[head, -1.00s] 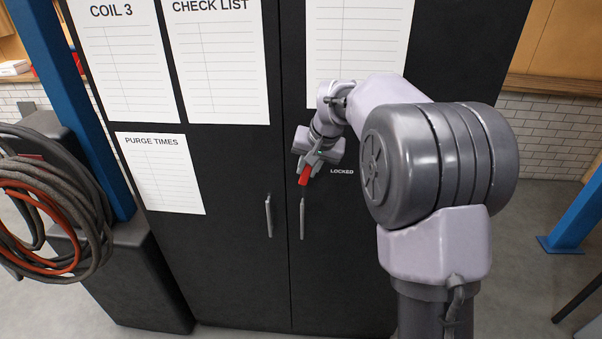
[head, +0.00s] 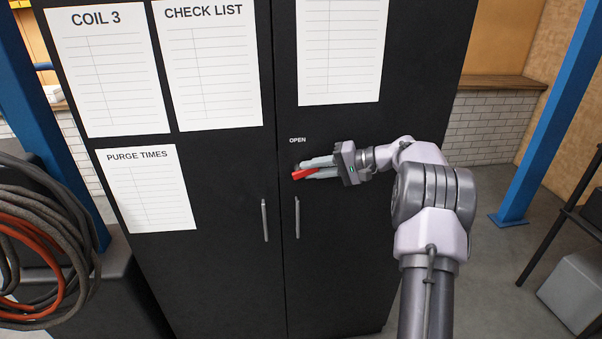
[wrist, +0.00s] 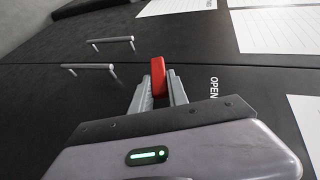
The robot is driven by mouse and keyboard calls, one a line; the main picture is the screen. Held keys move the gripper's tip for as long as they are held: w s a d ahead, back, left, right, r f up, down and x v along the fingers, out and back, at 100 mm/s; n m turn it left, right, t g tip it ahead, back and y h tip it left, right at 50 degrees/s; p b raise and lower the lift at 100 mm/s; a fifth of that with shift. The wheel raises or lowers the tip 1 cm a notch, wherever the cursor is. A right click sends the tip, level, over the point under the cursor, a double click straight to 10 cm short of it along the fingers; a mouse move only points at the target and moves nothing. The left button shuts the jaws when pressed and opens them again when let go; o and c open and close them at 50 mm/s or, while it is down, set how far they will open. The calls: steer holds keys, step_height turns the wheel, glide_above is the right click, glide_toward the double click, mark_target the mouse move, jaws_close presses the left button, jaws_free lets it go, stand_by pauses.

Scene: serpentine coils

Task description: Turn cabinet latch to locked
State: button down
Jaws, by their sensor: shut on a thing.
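The red cabinet latch (head: 303,174) is on the right door of the black cabinet (head: 225,270), just below the word OPEN (head: 297,140). It lies nearly sideways, tilted slightly up to the right. My gripper (head: 305,168) reaches in from the right and is shut on the latch. The wrist view also shows the red latch (wrist: 158,77) between the two grey fingers (wrist: 158,92), with OPEN (wrist: 214,87) to its right. The LOCKED label does not show in the head view and may be behind my gripper.
Two upright door handles, left (head: 265,220) and right (head: 297,218), are below the latch. Paper sheets (head: 150,188) hang on the doors. Coiled hoses (head: 45,250) are at the left, and a blue post (head: 545,120) stands at the right. The floor right of the cabinet is partly open.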

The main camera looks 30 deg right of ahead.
steer(key=shift+f+m+t+y+b, duration=0.3)
steer(key=shift+f+t+y+b, duration=0.25)
steer(key=shift+y+b, duration=0.4)
steer(key=shift+d+f+m+t+y+b, duration=0.15)
steer(key=shift+m+t+y+b, duration=0.3)
steer(key=shift+b, duration=0.6)
steer(key=shift+y, duration=0.3)
steer(key=c, duration=1.3)
jaws_free()
steer(key=p+v, duration=0.3)
steer(key=v, duration=1.4)
steer(key=shift+s+p, duration=0.25)
steer(key=shift+p, duration=0.15)
